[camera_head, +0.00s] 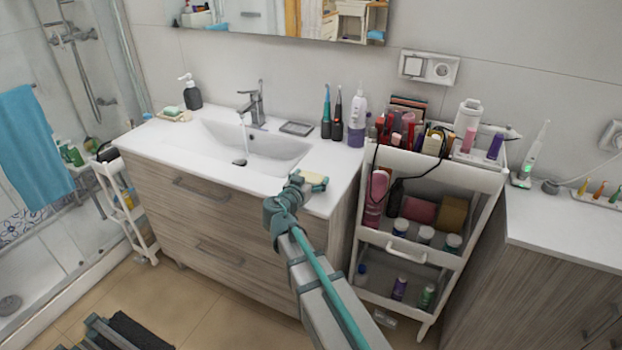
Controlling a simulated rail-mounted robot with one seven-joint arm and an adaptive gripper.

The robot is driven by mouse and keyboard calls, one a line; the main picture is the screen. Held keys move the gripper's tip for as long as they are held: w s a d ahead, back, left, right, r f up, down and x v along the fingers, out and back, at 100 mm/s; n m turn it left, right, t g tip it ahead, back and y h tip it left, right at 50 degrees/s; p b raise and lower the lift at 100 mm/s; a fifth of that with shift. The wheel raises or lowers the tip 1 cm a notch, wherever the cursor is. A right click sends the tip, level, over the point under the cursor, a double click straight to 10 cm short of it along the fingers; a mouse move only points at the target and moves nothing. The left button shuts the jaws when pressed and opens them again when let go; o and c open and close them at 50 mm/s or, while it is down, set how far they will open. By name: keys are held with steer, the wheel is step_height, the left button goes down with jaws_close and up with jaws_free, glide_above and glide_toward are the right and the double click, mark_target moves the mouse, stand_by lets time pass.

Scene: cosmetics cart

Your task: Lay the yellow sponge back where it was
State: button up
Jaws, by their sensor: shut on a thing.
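The fingers are small in this view and partly hidden by my wrist. I cannot tell whether the sponge touches the counter or is held just above it.
The sink (278,150) with its faucet (256,103) lies behind and left. A grey dish (297,128), electric toothbrushes (337,118) and a bottle (357,122) stand at the back. A crowded white cart (440,172) is right. The counter's front right is otherwise clear.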

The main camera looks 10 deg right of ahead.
steer(key=shift+f, duration=0.45)
steer(key=shift+f+b, duration=0.25)
steer(key=shift+b, duration=0.05)
steer(key=o, duration=0.9)
steer(key=shift+r, duration=0.1)
steer(key=shift+c, duration=0.2)
